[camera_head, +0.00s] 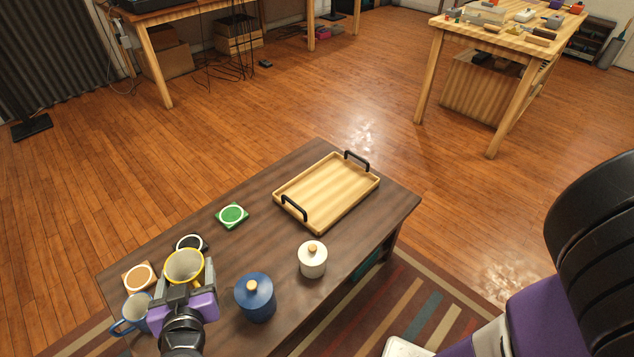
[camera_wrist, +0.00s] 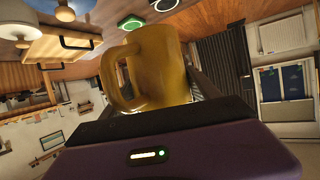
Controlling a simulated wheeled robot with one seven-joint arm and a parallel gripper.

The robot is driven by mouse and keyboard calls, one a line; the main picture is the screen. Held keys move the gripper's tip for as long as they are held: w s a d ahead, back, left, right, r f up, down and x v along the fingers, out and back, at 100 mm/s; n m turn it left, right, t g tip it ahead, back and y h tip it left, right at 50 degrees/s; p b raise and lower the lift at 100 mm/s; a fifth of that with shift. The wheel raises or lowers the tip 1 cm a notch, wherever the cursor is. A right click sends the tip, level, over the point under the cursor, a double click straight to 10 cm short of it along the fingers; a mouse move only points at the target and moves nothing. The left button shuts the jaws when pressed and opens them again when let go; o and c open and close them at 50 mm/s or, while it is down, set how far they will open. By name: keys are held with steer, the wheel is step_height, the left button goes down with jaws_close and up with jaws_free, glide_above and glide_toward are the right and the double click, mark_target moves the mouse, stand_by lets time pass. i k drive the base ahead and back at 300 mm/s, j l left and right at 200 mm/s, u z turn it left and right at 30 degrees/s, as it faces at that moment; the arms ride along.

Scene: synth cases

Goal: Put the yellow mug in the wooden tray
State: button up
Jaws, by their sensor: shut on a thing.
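The yellow mug (camera_head: 185,266) is at the near left of the dark table, its open top facing up in the head view. My gripper (camera_head: 187,290) is shut on the mug, with a finger on each side. The mug fills the middle of the wrist view (camera_wrist: 160,70), its handle to the left. Whether its base touches the table is hidden. The wooden tray (camera_head: 328,190) lies empty at the table's far right, with a black handle at each end. The mug is well apart from it. Part of the tray also shows in the wrist view (camera_wrist: 45,48).
A blue lidded jar (camera_head: 256,299) and a white lidded jar (camera_head: 312,261) stand right of my gripper. A blue mug (camera_head: 131,315) is close on its left. Green (camera_head: 232,216), black (camera_head: 191,243) and orange (camera_head: 138,277) coasters lie behind. The table's middle has free room.

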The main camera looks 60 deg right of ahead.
mark_target(318, 205)
steer(key=l, duration=1.2)
steer(key=k+l, duration=0.1)
steer(key=l, duration=1.15)
